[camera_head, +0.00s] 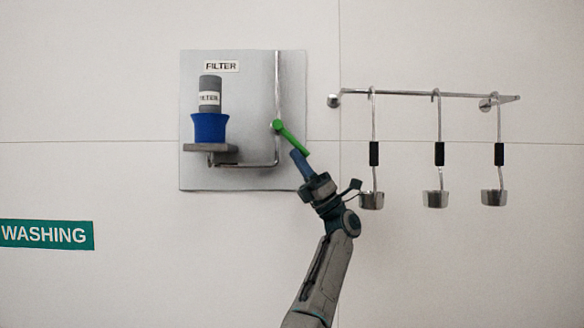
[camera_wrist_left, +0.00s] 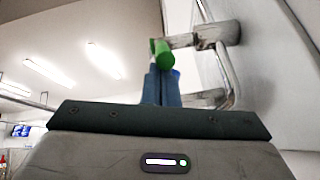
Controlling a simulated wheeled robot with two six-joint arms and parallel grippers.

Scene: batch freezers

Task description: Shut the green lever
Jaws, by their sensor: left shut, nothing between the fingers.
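The green lever (camera_head: 291,138) is on the metal pipe (camera_head: 277,88) of the filter panel. It slants down and to the right from its pivot. My left gripper (camera_head: 297,157) is shut and empty, with its blue fingertips at the lever's lower free end. In the left wrist view the lever's green end (camera_wrist_left: 162,53) shows just beyond the closed fingertips (camera_wrist_left: 161,80). I cannot tell whether they touch. My right gripper is not in view.
The grey panel (camera_head: 245,80) carries a blue and grey filter (camera_head: 209,127) on a bracket. At right, a wall rail (camera_head: 415,95) holds several hanging ladles (camera_head: 435,199), the nearest close to my left wrist. A green WASHING sign (camera_head: 46,234) is at lower left.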

